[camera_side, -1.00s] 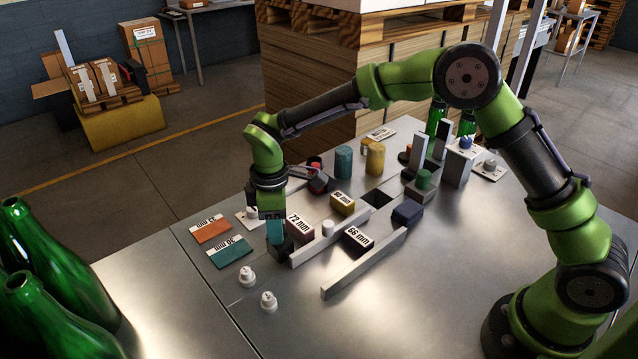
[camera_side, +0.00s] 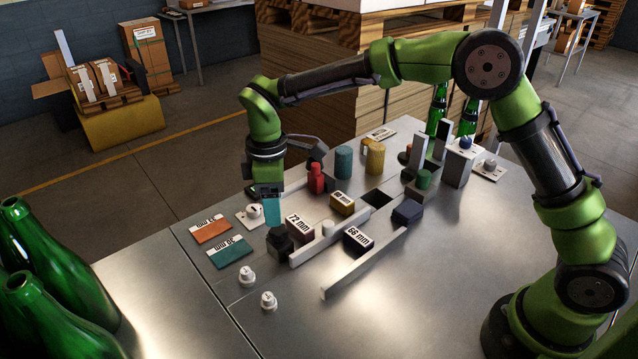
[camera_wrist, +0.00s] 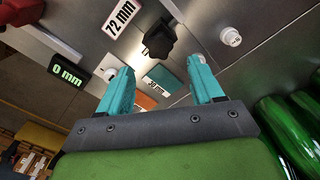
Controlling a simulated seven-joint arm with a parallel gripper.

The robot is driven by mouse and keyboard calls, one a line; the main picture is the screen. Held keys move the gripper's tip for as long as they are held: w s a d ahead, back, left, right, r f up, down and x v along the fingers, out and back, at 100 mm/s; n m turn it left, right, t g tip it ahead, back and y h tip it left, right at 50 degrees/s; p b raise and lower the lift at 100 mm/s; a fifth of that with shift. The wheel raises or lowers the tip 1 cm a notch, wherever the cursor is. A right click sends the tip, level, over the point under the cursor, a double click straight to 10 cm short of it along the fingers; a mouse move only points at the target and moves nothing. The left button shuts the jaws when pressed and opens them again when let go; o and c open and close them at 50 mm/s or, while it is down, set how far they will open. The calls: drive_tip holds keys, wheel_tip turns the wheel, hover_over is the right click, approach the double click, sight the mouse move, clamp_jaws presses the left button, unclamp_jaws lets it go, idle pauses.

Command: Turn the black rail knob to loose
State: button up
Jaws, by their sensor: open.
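The black rail knob (camera_side: 280,241) stands at the near end of the rails, beside the 72 mm block (camera_side: 300,227). In the wrist view the knob (camera_wrist: 159,40) shows as a dark lobed shape beyond my fingertips. My gripper (camera_side: 272,212) has teal fingers and is just above and behind the knob in the side view, apart from it. In the wrist view my gripper (camera_wrist: 160,66) is open, with nothing between the fingers. I cannot tell from these views which setting the knob points to.
Two grey rails (camera_side: 365,262) run away from the knob. A white dial (camera_side: 253,211) sits left of my gripper, and orange (camera_side: 210,228) and teal (camera_side: 230,251) cards lie nearby. A 0 mm display (camera_wrist: 68,75) shows in the wrist view. Green bottles (camera_side: 45,285) stand front left.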

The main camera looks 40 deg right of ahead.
sight(283, 232)
wheel_tip(283, 232, up, 11)
drive_tip(key=shift+f, duration=0.1)
idle(0.4)
drive_tip(key=s+d+r+m+t+y, duration=0.1)
drive_tip(key=s+d+m+t, duration=0.2)
drive_tip(key=s+d+m, duration=0.4)
drive_tip(key=s+d+m+t+y, duration=0.1)
drive_tip(key=s+d+m+t, duration=0.3)
drive_tip(key=s+d+m, duration=0.4)
drive_tip(key=s+d, duration=0.1)
drive_tip(key=s, duration=0.6)
drive_tip(key=shift+s+d+r, duration=0.2)
drive_tip(key=shift+s+r, duration=0.15)
drive_tip(key=shift+s, duration=0.05)
